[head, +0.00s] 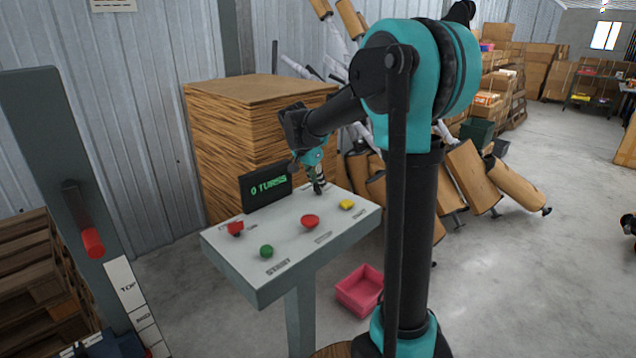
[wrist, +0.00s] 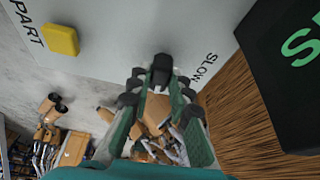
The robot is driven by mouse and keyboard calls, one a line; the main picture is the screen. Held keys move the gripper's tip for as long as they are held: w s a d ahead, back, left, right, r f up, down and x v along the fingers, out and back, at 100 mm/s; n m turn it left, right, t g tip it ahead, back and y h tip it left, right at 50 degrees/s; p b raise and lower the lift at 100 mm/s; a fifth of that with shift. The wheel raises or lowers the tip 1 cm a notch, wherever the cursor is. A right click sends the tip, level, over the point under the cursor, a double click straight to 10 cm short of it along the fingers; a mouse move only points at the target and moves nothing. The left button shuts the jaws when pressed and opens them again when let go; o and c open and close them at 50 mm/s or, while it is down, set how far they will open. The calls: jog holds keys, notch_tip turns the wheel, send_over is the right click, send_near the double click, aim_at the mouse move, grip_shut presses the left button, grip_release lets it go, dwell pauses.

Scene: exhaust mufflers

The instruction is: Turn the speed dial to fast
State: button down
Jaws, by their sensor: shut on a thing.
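My gripper (head: 318,187) is at the back right of the grey control panel (head: 222,249), beside the display. In the wrist view my gripper (wrist: 160,88) has its fingers closed around a small dark dial (wrist: 161,65) on the panel. The word SLOW (wrist: 204,68) is printed to the right of the dial in that view. I cannot make out a FAST label. In the head view the dial is mostly hidden by my gripper.
The panel also has a yellow button (head: 347,204), a red button (head: 310,221), a green button (head: 266,251) and a red knob (head: 236,228). A black display (head: 265,187) with green text stands at its back edge.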

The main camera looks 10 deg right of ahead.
jog(key=shift+m, duration=0.5)
jog(key=c, duration=1.4)
grip_release()
jog(key=shift+r, duration=0.1)
jog(key=v, duration=1.1)
jog(key=shift+a+r, duration=0.2)
jog(key=shift+r, duration=0.2)
jog(key=shift+w, duration=0.1)
